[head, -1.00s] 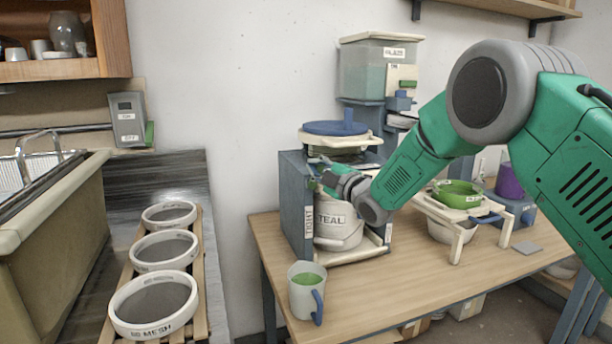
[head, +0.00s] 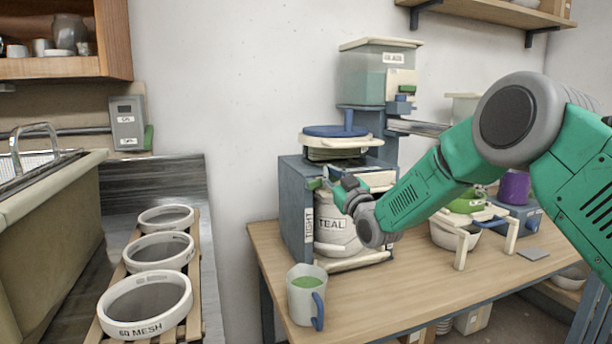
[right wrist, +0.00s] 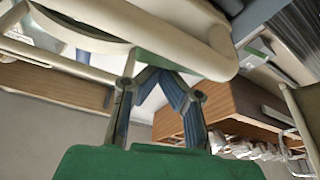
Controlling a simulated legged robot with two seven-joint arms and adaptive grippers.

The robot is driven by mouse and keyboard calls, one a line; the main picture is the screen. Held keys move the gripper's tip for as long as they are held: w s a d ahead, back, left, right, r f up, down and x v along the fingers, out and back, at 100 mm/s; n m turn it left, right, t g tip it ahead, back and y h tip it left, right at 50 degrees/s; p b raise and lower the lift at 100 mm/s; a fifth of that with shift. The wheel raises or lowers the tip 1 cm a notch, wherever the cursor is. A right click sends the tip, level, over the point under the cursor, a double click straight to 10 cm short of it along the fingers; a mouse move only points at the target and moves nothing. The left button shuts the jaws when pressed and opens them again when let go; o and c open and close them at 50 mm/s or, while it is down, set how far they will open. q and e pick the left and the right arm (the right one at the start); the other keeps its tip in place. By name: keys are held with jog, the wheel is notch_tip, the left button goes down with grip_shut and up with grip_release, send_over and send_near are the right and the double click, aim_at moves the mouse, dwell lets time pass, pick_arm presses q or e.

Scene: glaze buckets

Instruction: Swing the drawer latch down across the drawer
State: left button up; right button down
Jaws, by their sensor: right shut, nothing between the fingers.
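The blue-grey press stand (head: 294,210) labelled TIGHT stands on the wooden table, with a cream bucket (head: 332,240) labelled TEAL inside it. A cream drawer-like part (head: 376,180) shows above the bucket, partly behind my right arm. A small green piece (head: 314,184) sits at the stand's upper left front; I cannot tell for sure that it is the latch. My right gripper (head: 329,178) is shut and empty, its tips close to the green piece; contact is unclear. In the right wrist view its blue fingers (right wrist: 140,76) are close under a cream rim and a green surface. My left gripper is not in view.
A mug of green liquid (head: 306,292) stands at the table's front left edge. Several mesh sieves (head: 145,305) lie on the left counter.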

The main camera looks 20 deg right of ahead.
jog(key=shift+r, duration=0.15)
jog(key=s+p, duration=0.1)
jog(key=s, duration=0.8)
jog(key=shift+s+d+r, duration=0.15)
jog(key=shift+s+d, duration=0.05)
jog(key=shift+a, duration=0.2)
